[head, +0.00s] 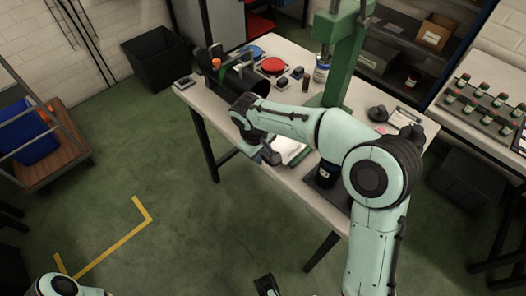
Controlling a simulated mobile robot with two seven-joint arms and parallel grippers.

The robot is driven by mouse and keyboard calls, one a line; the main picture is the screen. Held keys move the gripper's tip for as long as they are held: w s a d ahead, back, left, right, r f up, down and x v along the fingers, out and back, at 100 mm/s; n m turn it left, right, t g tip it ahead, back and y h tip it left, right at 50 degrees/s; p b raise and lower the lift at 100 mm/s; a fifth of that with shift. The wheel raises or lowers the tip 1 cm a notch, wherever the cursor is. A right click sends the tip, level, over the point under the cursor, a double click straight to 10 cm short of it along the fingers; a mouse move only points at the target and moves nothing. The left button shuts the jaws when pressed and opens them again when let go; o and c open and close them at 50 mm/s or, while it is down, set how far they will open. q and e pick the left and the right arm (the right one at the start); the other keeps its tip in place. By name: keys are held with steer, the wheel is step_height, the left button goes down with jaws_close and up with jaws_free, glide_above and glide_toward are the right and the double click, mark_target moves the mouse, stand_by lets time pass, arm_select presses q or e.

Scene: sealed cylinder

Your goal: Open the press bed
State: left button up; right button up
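A green press (343,55) stands on the white worktable (325,205), its column rising past the top of the picture. Its lower part is partly hidden behind my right arm, and I cannot make out the press bed clearly. My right gripper (268,156) hangs over the table's front edge, pointing down, left of the press and apart from its column. Whether its fingers are open or shut cannot be told. A dark cylinder (250,84) lies on the table behind my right wrist.
Red and blue round items (271,66) and small dark blocks lie at the table's back. A white sheet (292,150) lies beside the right gripper. A black bin (157,57) and a wooden cart (50,150) stand left.

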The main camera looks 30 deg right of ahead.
steer(key=shift+r, duration=0.1)
step_height(320, 180, up, 13)
steer(key=a+p, duration=0.2)
steer(key=shift+s+a, duration=0.2)
steer(key=shift+s, duration=0.2)
stand_by(0.4)
steer(key=s+a+f+g+y+p, duration=0.1)
steer(key=s+a+f+y+p, duration=0.2)
steer(key=f, duration=1.1)
steer(key=s+a+f+g+y+p, duration=0.1)
steer(key=s+a+f+y, duration=0.2)
steer(key=f, duration=1.2)
steer(key=s+a+f+m+p, duration=0.1)
steer(key=s+f+m, duration=0.2)
steer(key=s, duration=0.7)
steer(key=s+f+m+p, duration=0.1)
steer(key=s+f+m, duration=0.3)
steer(key=s+f, duration=0.3)
steer(key=s, duration=0.3)
steer(key=shift+s+a+f+p, duration=0.2)
steer(key=shift+a+f+p, duration=0.1)
steer(key=shift+a+f, duration=0.1)
